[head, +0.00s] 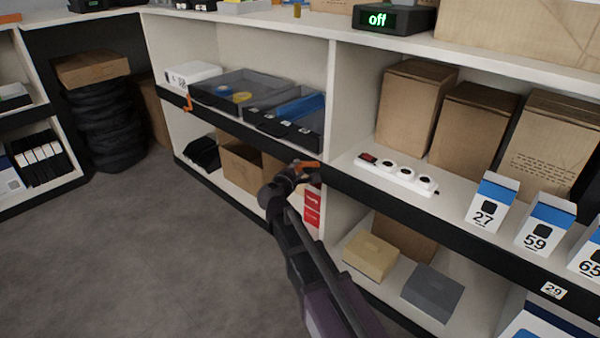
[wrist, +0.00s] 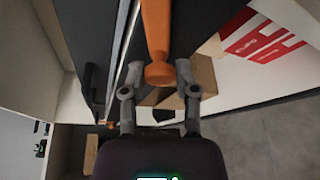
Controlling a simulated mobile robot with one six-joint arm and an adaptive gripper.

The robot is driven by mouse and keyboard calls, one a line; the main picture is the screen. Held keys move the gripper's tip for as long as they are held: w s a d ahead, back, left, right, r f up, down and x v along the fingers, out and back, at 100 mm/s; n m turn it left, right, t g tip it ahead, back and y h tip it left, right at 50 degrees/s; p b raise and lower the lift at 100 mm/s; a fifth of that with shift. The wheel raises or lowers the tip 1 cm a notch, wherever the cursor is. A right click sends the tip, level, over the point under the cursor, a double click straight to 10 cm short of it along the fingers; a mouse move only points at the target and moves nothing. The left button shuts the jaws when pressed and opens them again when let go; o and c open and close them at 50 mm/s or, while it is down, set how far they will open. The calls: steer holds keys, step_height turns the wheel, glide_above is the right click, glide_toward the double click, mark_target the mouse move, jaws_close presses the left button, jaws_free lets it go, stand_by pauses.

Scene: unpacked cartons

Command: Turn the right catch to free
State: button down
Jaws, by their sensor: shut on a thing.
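The right catch (head: 308,164) is an orange lever at the black front edge of the middle shelf, by the upright divider. In the head view it lies roughly level along the edge. In the wrist view the orange lever (wrist: 157,35) runs down from the top to a rounded end between my fingers. My gripper (wrist: 158,76) is shut on that end, one finger on each side; it also shows in the head view (head: 291,174). The left catch (head: 188,102) is a similar orange lever that hangs downward at the far left of the same shelf edge.
Grey trays (head: 240,88) lie on the shelf behind the catches. A white power strip (head: 396,175) and numbered boxes (head: 493,202) stand to the right. A display (head: 377,19) reads "off". The grey floor (head: 150,240) to the left is clear.

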steer(key=shift+s+d+m, duration=0.15)
steer(key=shift+s+m, duration=0.05)
steer(key=shift+m, duration=0.1)
steer(key=shift+c, duration=2)
jaws_free()
steer(key=shift+w, duration=0.1)
